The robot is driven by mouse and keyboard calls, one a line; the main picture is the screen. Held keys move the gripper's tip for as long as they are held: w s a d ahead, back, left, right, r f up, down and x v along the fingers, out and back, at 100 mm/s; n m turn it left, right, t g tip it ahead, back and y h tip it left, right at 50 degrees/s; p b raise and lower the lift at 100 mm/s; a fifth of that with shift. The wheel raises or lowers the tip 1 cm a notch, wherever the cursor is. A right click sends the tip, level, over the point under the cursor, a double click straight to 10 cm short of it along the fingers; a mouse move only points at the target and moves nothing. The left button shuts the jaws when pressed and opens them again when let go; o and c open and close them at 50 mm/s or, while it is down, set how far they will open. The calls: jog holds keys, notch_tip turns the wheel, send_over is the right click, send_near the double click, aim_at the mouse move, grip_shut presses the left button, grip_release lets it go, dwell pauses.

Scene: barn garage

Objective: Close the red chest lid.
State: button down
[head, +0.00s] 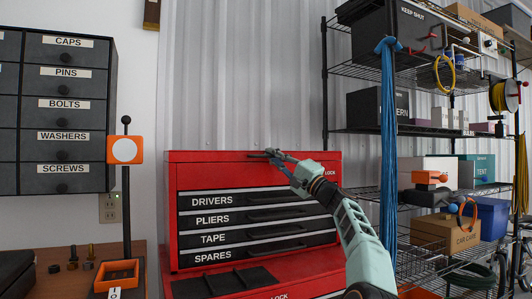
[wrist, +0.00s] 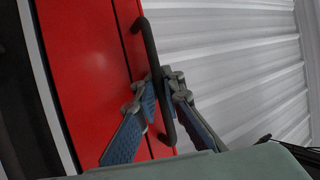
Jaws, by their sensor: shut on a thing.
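The red chest (head: 172,215) stands against the corrugated wall, with black drawers labelled DRIVERS, PLIERS, TAPE and SPARES. Its lid (head: 205,156) shows as a thin red band along the top and looks low and about level; I cannot tell whether it is fully seated. My gripper (head: 269,154) is at the lid's upper front edge, right of centre. In the wrist view, the red lid face (wrist: 85,60) carries a black bar handle (wrist: 148,42). The fingers of my gripper (wrist: 165,80) are on either side of that bar, shut on it.
A wire shelf rack (head: 362,131) with boxes and a hanging blue rope (head: 388,170) stands close on the right. Labelled small drawers (head: 60,110) hang at upper left. A wooden bench (head: 60,258) with an orange-topped stand (head: 125,150) is at left. Corrugated wall lies behind the chest.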

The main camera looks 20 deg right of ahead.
jog(key=shift+s+d+f+y, duration=0.1)
jog(key=shift+s+f+y, duration=0.2)
jog(key=shift+f, duration=0.15)
jog(key=shift+f, duration=0.15)
jog(key=c, duration=2.4)
grip_release()
jog(key=shift+o, duration=0.3)
jog(key=shift+r, duration=0.2)
jog(key=shift+s+d, duration=0.1)
jog(key=shift+s, duration=0.05)
jog(key=v, duration=1.2)
